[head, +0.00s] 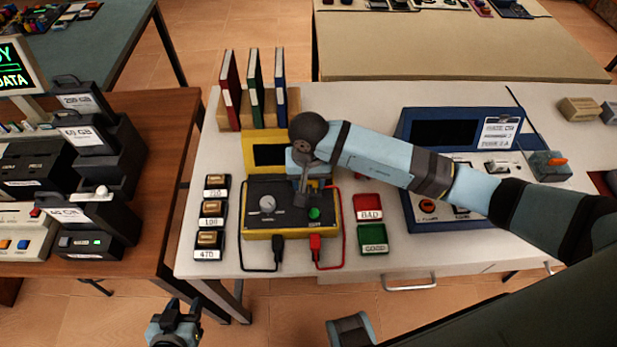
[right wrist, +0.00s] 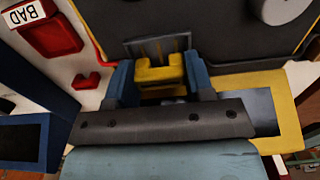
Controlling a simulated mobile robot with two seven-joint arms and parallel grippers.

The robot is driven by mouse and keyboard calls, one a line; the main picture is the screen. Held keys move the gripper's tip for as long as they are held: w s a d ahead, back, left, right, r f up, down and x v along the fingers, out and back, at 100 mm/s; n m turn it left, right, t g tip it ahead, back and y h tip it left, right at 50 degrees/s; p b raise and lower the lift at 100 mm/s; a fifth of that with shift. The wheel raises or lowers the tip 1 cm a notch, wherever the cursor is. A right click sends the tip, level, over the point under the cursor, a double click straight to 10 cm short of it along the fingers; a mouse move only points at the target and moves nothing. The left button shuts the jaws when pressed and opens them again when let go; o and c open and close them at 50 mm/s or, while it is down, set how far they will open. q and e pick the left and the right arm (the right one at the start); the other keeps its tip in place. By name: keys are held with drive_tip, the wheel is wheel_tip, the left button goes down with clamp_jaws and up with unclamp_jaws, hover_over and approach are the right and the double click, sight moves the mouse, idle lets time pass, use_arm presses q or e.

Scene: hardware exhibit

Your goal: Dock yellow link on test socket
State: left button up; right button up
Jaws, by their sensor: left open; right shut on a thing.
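My right gripper (head: 306,190) is over the yellow-framed tester (head: 248,150), left of the green button. In the right wrist view its two blue fingers are shut on the yellow link (right wrist: 160,74), a small U-shaped block. Just beyond the link is a grey slotted block (right wrist: 157,45) on the tester's dark top, which looks like the test socket. The link looks close to it; I cannot tell whether they touch. In the head view my arm and gripper hide the link and most of the socket. My left gripper (head: 175,328) is open and empty, low in front of the tables.
A small red link (right wrist: 87,82) lies on the white table beside the tester. Red BAD (head: 368,207) and green GOOD (head: 373,240) trays are right of it. Labelled component trays (head: 211,212) stand left. Books (head: 254,88) stand behind. Black and red leads (head: 328,266) run in front.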

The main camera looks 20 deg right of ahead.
drive_tip(key=shift+b, duration=0.55)
idle(0.9)
drive_tip(key=shift+f+b, duration=0.4)
drive_tip(key=shift+f, duration=0.05)
drive_tip(key=o, duration=0.6)
drive_tip(key=shift+r, duration=0.1)
drive_tip(key=shift+r+p, duration=1.3)
drive_tip(key=shift+r, duration=1.35)
drive_tip(key=shift+r+p, duration=1.05)
drive_tip(key=shift+r, duration=1.75)
